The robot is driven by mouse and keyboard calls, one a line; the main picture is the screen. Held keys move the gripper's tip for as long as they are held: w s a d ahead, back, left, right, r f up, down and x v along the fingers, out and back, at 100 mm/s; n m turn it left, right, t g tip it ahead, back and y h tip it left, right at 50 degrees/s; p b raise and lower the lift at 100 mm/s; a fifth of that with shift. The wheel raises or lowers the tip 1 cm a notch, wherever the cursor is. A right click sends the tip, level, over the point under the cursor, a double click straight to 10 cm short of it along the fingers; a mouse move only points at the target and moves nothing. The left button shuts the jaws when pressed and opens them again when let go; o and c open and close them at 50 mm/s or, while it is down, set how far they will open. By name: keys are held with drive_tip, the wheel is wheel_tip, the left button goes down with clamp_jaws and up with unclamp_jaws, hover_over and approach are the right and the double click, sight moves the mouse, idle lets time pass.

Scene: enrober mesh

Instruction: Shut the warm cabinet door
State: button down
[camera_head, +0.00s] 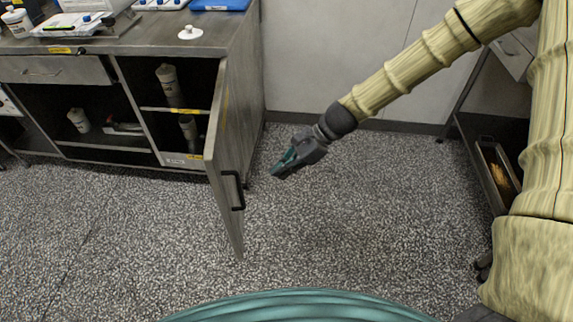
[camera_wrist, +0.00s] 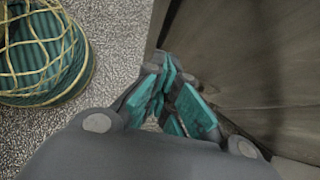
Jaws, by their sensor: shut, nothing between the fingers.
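The cabinet door (camera_head: 228,150) stands wide open, swung out toward me from the right side of the cabinet. It has a dark bar handle (camera_head: 233,190) on its face. The open compartment (camera_head: 185,100) behind it shows containers on shelves. My gripper (camera_head: 282,172) is shut and empty, to the right of the door at about the height of the handle in the head view. In the wrist view my gripper (camera_wrist: 170,105) has its teal fingers close to a grey-brown panel (camera_wrist: 250,60), likely the door. I cannot tell whether they touch.
The worktop (camera_head: 140,40) carries a white knob-like piece (camera_head: 190,33) and a blue tray (camera_head: 220,4). Speckled floor (camera_head: 340,220) is free right of the door. A rack with a tray (camera_head: 497,175) stands at the right.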

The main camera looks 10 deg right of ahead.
drive_tip(key=a+f, duration=0.4)
drive_tip(key=a, duration=0.4)
drive_tip(key=shift+s, duration=0.3)
